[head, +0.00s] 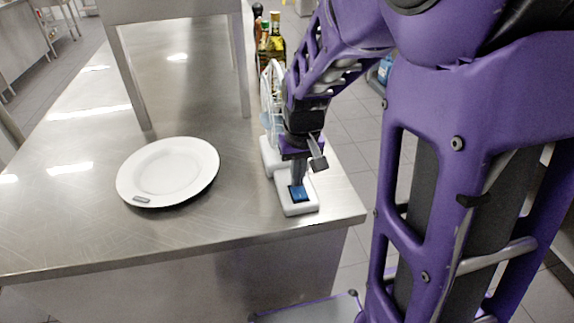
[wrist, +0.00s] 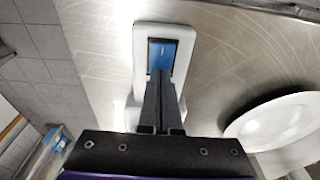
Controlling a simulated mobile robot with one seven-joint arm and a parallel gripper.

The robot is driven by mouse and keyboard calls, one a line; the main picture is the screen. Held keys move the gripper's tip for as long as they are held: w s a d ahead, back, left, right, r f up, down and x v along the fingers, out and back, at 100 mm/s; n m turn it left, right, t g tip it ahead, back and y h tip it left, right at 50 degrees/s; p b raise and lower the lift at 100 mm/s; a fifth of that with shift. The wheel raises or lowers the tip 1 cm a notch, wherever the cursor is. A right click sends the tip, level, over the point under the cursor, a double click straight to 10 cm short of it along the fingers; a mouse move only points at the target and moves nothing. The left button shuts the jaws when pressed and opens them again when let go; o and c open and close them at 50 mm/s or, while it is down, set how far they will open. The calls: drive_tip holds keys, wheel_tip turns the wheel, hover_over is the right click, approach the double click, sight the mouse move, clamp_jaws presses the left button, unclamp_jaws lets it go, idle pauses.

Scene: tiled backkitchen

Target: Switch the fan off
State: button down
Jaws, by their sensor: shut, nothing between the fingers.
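The fan (head: 268,98) stands near the right edge of the steel counter, its round guard partly hidden behind my arm. Its white base (head: 299,209) reaches toward the front and carries a blue rocker switch (head: 299,192). The base also shows in the wrist view (wrist: 140,52), with the switch (wrist: 163,52) in the middle of it. My gripper (head: 298,181) is shut and empty, pointing down at the switch. In the wrist view the two fingertips (wrist: 160,78) lie together over one end of the switch. I cannot tell whether they touch it.
Bottles (head: 273,45) stand behind the fan. A metal shelf leg (head: 130,80) rises from the counter. The counter's front and right edges are close to the fan base.

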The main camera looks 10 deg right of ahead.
wheel_tip(320, 180, up, 7)
drive_tip(key=p, duration=0.4)
drive_tip(key=shift+f+p, duration=0.2)
drive_tip(key=shift+p, duration=0.2)
